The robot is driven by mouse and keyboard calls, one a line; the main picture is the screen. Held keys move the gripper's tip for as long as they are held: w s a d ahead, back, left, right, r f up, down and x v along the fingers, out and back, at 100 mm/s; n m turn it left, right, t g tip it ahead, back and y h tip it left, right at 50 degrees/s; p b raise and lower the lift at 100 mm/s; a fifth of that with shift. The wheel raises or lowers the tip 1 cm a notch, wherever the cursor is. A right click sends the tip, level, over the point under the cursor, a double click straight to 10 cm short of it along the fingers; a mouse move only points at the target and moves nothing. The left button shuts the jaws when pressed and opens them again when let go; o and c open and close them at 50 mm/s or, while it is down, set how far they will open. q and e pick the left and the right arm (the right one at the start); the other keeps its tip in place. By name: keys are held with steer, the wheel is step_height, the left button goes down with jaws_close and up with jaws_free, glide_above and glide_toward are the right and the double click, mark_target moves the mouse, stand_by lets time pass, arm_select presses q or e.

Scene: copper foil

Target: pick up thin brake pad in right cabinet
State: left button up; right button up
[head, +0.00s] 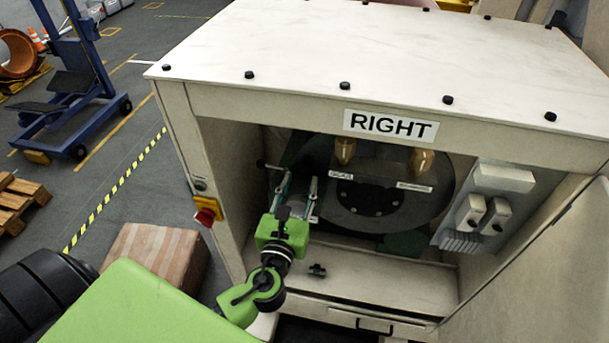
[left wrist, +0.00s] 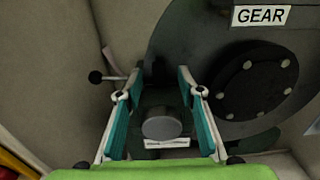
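The right cabinet (head: 193,97) is open at the front and bears the sign "RIGHT" (head: 391,125). My left gripper (head: 297,190) reaches inside at the left, fingers pointing inward. In the left wrist view its fingers (left wrist: 160,78) are apart, with no object visibly clamped. A grey round-ended cylinder (left wrist: 162,126) on a dark mount shows between and behind the fingers. A white label (left wrist: 167,143) below it is too small to read. I cannot pick out the thin brake pad for certain in either view. My right gripper is not in view.
A large dark disc (head: 352,208) stands at the back, marked "GEAR" (left wrist: 261,16) in the left wrist view. Two brass-coloured parts (head: 345,150) (head: 422,160) hang before it. A small black fitting (head: 317,270) sits on the cabinet floor. Grey boxes (head: 485,213) line the right wall.

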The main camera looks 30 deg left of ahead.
mark_target(303, 172)
arm_select(q)
steer(key=x, duration=0.1)
steer(key=p+x, duration=0.1)
steer(key=x, duration=0.3)
steer(key=shift+a+f, duration=0.15)
steer(key=shift+f, duration=0.2)
steer(key=shift+s, duration=0.1)
jaws_close()
steer(key=shift+r, duration=0.1)
